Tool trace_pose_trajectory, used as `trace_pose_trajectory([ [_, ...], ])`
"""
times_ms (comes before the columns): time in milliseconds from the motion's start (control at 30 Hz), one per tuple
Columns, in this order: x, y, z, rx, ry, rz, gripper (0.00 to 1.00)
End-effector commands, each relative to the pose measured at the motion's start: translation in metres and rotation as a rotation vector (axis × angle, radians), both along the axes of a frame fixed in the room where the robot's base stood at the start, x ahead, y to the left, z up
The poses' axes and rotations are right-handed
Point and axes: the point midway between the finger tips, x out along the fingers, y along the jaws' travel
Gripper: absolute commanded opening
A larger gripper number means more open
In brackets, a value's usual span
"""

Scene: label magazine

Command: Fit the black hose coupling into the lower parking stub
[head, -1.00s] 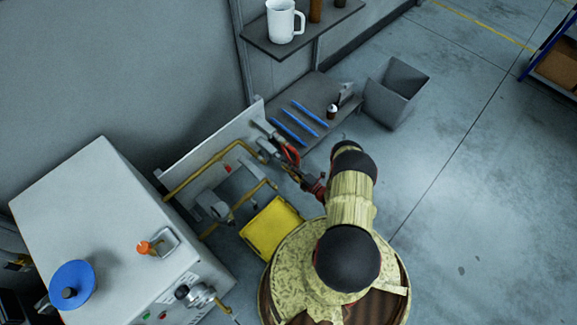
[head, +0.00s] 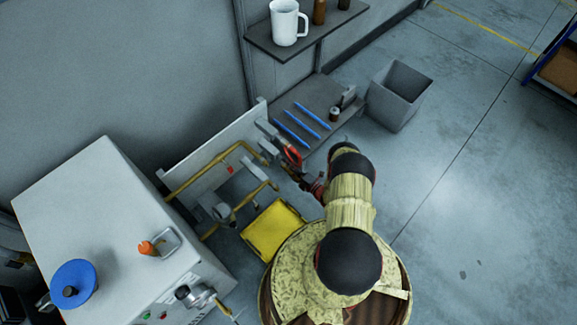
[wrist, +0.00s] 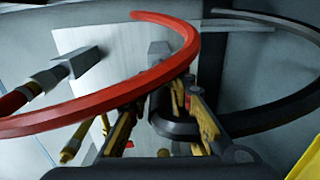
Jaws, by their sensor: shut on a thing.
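In the wrist view the black hose coupling (wrist: 161,104) is between the fingers of my gripper (wrist: 160,112), which is shut on it. Its black hose (wrist: 270,112) curves off to the right. A red hose (wrist: 110,112) arcs across in front and partly hides the coupling. A grey block-shaped stub (wrist: 160,48) shows just beyond the coupling; whether they touch I cannot tell. Another grey stub (wrist: 78,64) at the left lines up with a red-and-black coupling (wrist: 38,84). In the head view my gripper (head: 301,176) is beside the pale panel, and the coupling is too small to make out.
The pale panel (head: 205,155) carries yellow pipes (head: 205,170). A yellow bin (head: 272,228) lies below it. A grey cabinet (head: 95,205) with knobs stands left. A low shelf with blue sticks (head: 300,123) and a grey bin (head: 398,92) are behind. Open floor lies right.

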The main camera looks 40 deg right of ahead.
Motion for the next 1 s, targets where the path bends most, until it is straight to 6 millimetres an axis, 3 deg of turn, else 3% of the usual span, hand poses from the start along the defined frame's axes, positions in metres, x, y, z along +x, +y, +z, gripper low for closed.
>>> trace_pose_trajectory([
  [233, 0.0058, 0.0003, 0.0005, -0.001, -0.001, -0.001, 0.0],
  [267, 0.0057, 0.0001, 0.0004, -0.001, -0.001, -0.001, 0.22],
  [600, 0.0052, 0.0005, 0.0001, 0.0, 0.0, -0.001, 0.41],
  [1000, -0.0004, -0.0002, -0.0005, 0.001, 0.001, -0.001, 0.42],
])
